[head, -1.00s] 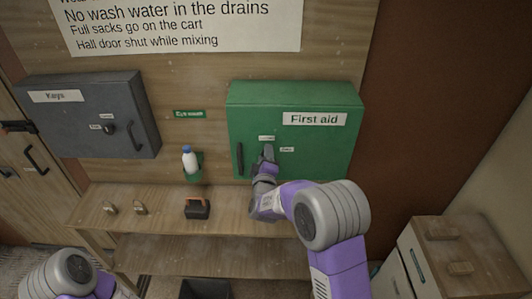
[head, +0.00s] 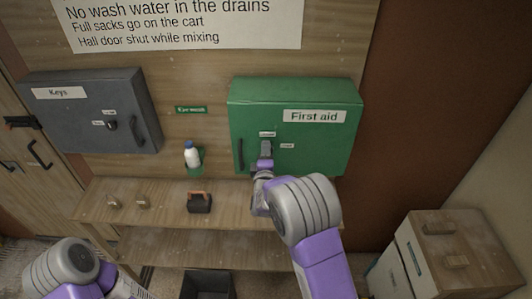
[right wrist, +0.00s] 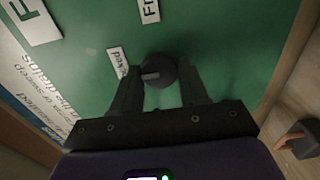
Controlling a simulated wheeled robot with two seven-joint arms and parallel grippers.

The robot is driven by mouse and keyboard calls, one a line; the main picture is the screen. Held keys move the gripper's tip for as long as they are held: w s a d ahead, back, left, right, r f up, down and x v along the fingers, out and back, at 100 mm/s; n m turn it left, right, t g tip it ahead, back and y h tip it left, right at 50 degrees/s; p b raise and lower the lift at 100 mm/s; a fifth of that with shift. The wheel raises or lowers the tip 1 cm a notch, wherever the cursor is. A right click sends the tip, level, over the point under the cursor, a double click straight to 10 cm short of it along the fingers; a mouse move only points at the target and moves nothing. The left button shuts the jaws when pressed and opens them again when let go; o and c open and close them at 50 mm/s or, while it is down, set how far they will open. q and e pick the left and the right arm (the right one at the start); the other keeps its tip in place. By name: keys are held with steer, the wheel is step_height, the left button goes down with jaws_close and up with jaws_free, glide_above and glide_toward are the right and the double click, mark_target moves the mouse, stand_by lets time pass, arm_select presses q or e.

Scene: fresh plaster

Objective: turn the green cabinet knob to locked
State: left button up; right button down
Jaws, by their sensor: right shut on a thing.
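The green First aid cabinet (head: 322,150) hangs on the wall right of centre. Its dark round knob (right wrist: 158,71) sits between the fingertips of my right gripper (right wrist: 160,82), which is shut on it. In the head view the right gripper (head: 265,152) hides the knob. A pale mark on the knob points left in the wrist view, roughly towards a label (right wrist: 118,62) whose readable end is "cked", a little below it. Another label (right wrist: 148,10), starting "Fr", is above the knob there. My left arm shows at the lower left; its gripper is out of view.
A grey Keys cabinet (head: 85,112) hangs at the left. A bottle (head: 191,155) stands in a green wall holder. A wooden shelf (head: 160,218) below holds padlocks and a dark orange-handled item (head: 199,202). A drawer unit (head: 465,250) stands at the right.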

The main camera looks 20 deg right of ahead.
steer(key=c, duration=0.6)
jaws_free()
steer(key=b+v, duration=0.1)
steer(key=v, duration=0.6)
steer(key=shift+s, duration=0.25)
